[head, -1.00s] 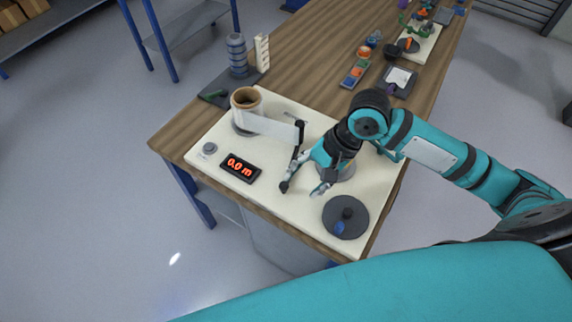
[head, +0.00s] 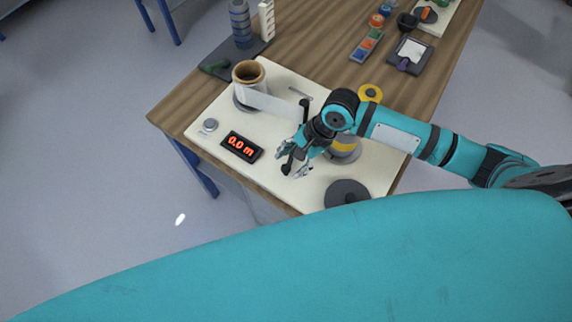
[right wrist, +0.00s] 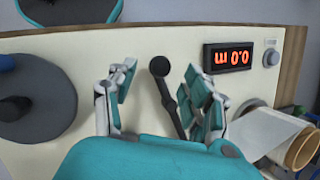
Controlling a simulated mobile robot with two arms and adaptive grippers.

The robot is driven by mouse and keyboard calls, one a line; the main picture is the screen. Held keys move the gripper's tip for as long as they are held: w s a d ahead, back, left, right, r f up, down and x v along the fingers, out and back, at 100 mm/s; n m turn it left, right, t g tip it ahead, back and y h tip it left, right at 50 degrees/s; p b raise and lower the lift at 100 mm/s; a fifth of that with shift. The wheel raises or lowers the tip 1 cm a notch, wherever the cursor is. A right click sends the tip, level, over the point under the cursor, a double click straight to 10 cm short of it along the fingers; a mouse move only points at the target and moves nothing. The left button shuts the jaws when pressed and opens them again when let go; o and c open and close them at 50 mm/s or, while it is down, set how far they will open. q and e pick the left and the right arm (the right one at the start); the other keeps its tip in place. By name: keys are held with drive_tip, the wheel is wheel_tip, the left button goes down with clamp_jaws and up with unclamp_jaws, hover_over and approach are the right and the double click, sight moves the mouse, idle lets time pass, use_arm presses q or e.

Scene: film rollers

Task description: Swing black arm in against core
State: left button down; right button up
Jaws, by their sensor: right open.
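The black arm (head: 302,112) is a thin bar with a round knob at its end, low over the cream board. My right gripper (head: 294,166) is open at the knob end. In the right wrist view the black arm (right wrist: 168,90) lies between the spread fingers of my right gripper (right wrist: 158,72), with gaps on both sides. A grey and yellow round piece (head: 346,148), perhaps the core, stands just right of the gripper, partly hidden by it. A brown-cored roll (head: 249,75) stands at the board's left, its white film (head: 270,104) reaching towards the arm. My left gripper is out of view.
The cream board (head: 215,110) carries a display reading 0.0 m (head: 241,146), a grey knob (head: 209,125) and a dark disc (head: 347,193) near the front. A yellow ring (head: 371,92) lies behind my right arm. Grey spools (head: 240,22) stand at the back left.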

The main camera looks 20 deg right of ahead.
sight(288, 166)
drive_tip(key=x, duration=0.2)
drive_tip(key=shift+a+f, duration=0.25)
drive_tip(key=shift+f, duration=0.05)
drive_tip(key=shift+a+f, duration=0.1)
drive_tip(key=shift+f, duration=0.3)
drive_tip(key=shift+a+f, duration=0.15)
drive_tip(key=shift+f, duration=0.15)
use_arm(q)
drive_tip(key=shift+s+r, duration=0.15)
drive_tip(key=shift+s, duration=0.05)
use_arm(e)
clamp_jaws()
drive_tip(key=shift+w, duration=0.1)
